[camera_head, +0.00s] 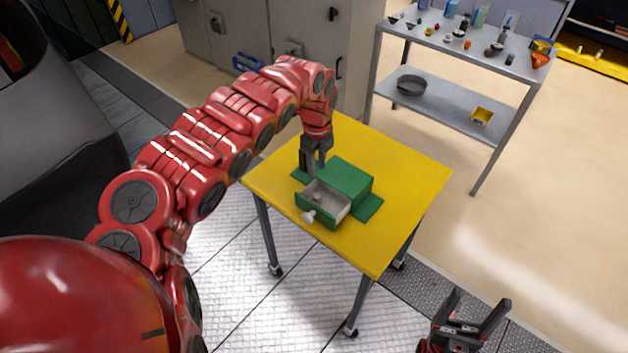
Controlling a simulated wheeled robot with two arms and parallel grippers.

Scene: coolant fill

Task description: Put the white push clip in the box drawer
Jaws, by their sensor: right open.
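A green box (348,178) stands on a green mat (369,208) on the yellow table. Its drawer (330,205) is pulled out toward the lower left and shows a pale inside, with a white knob (309,217) on its front. A small greyish thing lies in the drawer; I cannot tell whether it is the white push clip. My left gripper (314,172) points down just behind and above the open drawer, beside the box. Whether its fingers are closed or hold something is unclear. My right gripper (479,300) is open and empty, low at the right, away from the table.
The yellow table (405,178) is clear around the mat. A grey shelf cart (450,95) behind it holds several small items on top, and a dark round pan (411,85) and a yellow bin (481,116) below. Grey cabinets (235,40) stand at the back.

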